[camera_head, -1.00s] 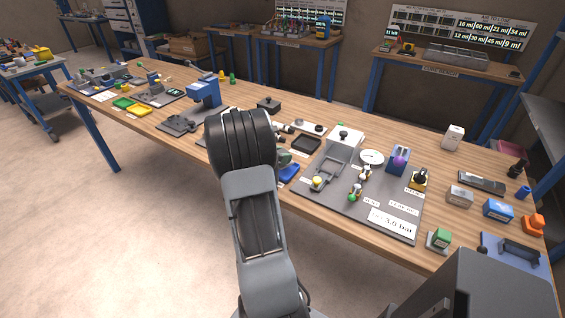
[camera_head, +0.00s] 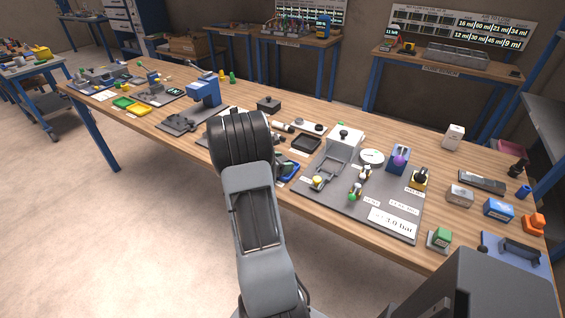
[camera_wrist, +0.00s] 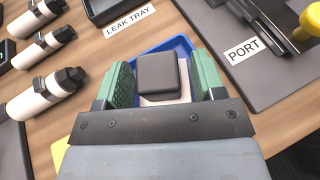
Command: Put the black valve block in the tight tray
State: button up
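The black valve block (camera_wrist: 158,74) is a dark, rounded square piece in the wrist view. A small blue tray (camera_wrist: 181,43) lies under and around the block and fingertips, with a pale patch showing at the block's near side. Whether the block touches the tray floor is hidden. In the head view the blue tray (camera_head: 291,171) is at the bench's front edge, partly behind my arm.
A black leak tray (camera_head: 306,143) lies just behind the blue tray. The grey panel (camera_head: 340,197) with valves and gauge is close on the right. Several white cylinders with dark caps (camera_wrist: 45,93) lie on the left in the wrist view.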

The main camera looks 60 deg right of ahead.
jog(key=shift+r, duration=0.1)
jog(key=shift+r, duration=0.2)
jog(key=v, duration=1.2)
jog(key=shift+f, duration=0.1)
jog(key=s+a+r+m+t+y, duration=0.2)
jog(key=a+m+t+y, duration=0.2)
jog(key=a, duration=1.2)
jog(key=s+a+r+m+t+y, duration=0.2)
jog(key=a+m+y, duration=0.6)
jog(key=a, duration=0.9)
jog(key=shift+s+m+t+y, duration=0.3)
jog(key=shift+s+m+t, duration=0.35)
jog(key=shift+t, duration=0.65)
jog(key=shift+w+a, duration=0.1)
